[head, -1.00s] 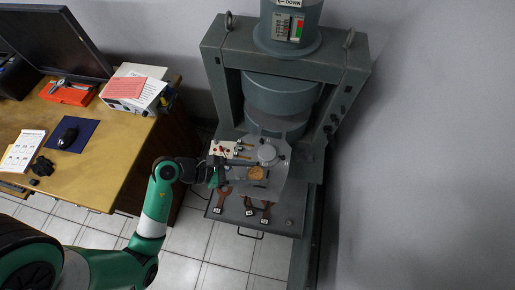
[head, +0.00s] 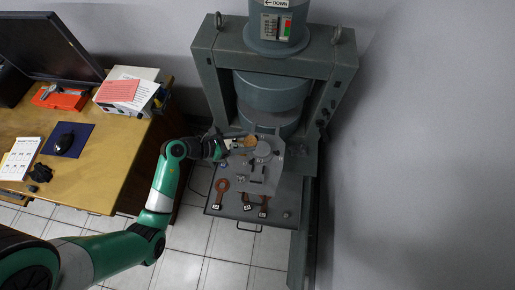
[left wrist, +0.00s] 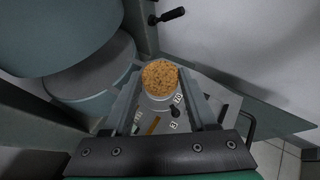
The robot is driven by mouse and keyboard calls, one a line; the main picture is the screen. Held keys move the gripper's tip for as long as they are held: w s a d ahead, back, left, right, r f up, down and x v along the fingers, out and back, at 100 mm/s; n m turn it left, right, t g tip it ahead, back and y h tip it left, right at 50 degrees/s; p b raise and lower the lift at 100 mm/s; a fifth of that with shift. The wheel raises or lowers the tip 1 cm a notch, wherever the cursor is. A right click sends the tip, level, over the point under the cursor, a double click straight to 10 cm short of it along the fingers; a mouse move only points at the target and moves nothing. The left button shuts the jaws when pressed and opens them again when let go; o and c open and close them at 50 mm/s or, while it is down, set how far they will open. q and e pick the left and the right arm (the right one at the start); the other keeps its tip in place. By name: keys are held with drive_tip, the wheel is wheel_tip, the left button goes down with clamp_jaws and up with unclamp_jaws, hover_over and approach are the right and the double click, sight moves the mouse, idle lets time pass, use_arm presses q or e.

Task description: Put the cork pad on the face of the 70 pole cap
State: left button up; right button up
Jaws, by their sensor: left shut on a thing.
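The cork pad (head: 250,141) is a round tan disc. My left gripper (head: 241,143) is shut on it, with one finger on each side, as the left wrist view shows (left wrist: 160,76). The pad is held in the air near the front of the grey magnet's gap. A round light-grey piece (head: 263,149) stands on the plate just right of and below the pad in the head view. In the left wrist view a pale round rim (left wrist: 158,103) shows behind the pad, partly hidden by it. My right gripper is out of view.
The magnet's grey frame (head: 208,75) and its upper pole (head: 270,92) rise behind. A grey plate (head: 271,177) with small parts sits over an open drawer (head: 285,202) holding several tagged copper-coloured tools. A wooden desk (head: 100,168) stands left.

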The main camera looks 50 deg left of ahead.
use_arm(q)
drive_tip(key=b, duration=0.3)
hover_over(257, 150)
drive_tip(key=s, duration=0.1)
wheel_tip(257, 150, down, 5)
drive_tip(key=shift+w+p, duration=0.1)
drive_tip(key=shift+p, duration=0.2)
drive_tip(key=f+b, duration=0.1)
drive_tip(key=f, duration=0.1)
drive_tip(key=w+f+b, duration=0.1)
drive_tip(key=f, duration=0.1)
drive_tip(key=shift+b, duration=0.4)
drive_tip(key=shift+s+f, duration=0.15)
drive_tip(key=shift+f, duration=0.1)
drive_tip(key=o, duration=1.3)
